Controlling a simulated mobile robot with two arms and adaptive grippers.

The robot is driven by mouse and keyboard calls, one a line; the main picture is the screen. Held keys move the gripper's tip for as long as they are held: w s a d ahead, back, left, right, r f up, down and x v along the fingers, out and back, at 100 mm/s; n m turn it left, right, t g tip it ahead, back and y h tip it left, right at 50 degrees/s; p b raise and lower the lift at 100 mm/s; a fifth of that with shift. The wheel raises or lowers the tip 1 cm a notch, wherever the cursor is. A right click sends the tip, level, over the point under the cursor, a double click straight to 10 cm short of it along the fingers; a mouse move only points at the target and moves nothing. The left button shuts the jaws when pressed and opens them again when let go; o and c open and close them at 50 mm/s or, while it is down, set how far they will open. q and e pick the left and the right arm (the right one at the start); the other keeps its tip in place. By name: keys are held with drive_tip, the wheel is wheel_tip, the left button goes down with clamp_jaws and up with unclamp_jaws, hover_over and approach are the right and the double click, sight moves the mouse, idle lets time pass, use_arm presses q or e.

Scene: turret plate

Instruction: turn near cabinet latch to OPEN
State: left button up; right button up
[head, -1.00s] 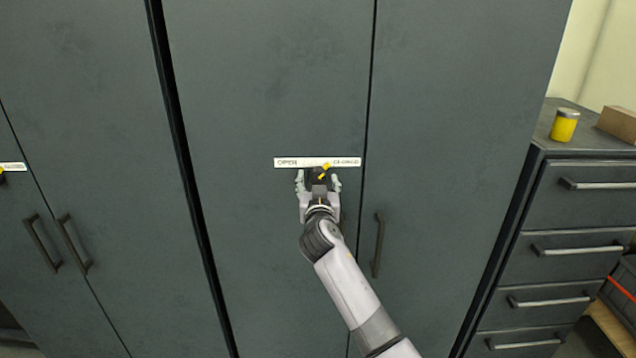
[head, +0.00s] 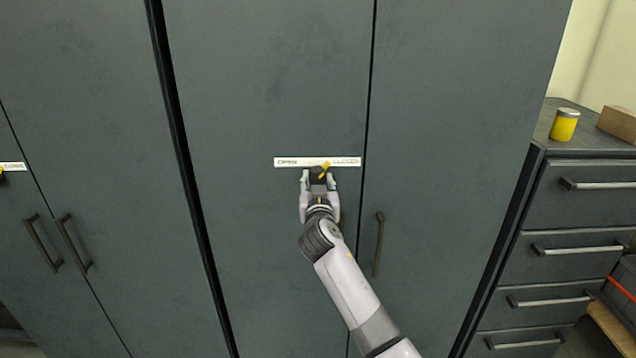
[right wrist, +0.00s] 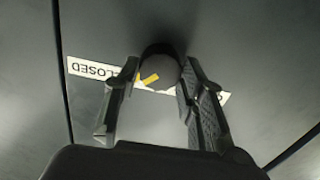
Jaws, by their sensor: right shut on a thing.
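The near cabinet latch is a dark round knob (head: 318,174) with a yellow pointer (head: 325,169), just below a white label strip (head: 310,162) reading OPEN at left and CLOSED at right. The pointer tilts up and right, toward the CLOSED side. My right gripper (head: 318,183) is shut on the knob, one finger on each side. In the right wrist view the knob (right wrist: 159,72) sits between the fingers, the pointer (right wrist: 149,79) leans toward the upside-down word CLOSED, and the gripper hides part of the strip. My left gripper is not in view.
A door handle (head: 378,245) hangs right of my right arm, beyond the door seam. Another cabinet at left has two handles (head: 42,243) and its own label (head: 12,167). At right, a drawer unit (head: 580,205) bears a yellow jar (head: 564,125) and a brown box (head: 618,123).

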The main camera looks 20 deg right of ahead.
drive_tip(key=shift+n, duration=0.3)
drive_tip(key=n, duration=0.3)
drive_tip(key=shift+n, duration=0.4)
drive_tip(key=n+p, duration=0.1)
drive_tip(key=n, duration=0.3)
drive_tip(key=n+p, duration=0.2)
drive_tip(key=n, duration=0.3)
drive_tip(key=shift+n, duration=0.4)
drive_tip(key=shift+n+p, duration=0.55)
drive_tip(key=shift+n, duration=1.05)
drive_tip(key=shift+f, duration=0.1)
drive_tip(key=o, duration=1.2)
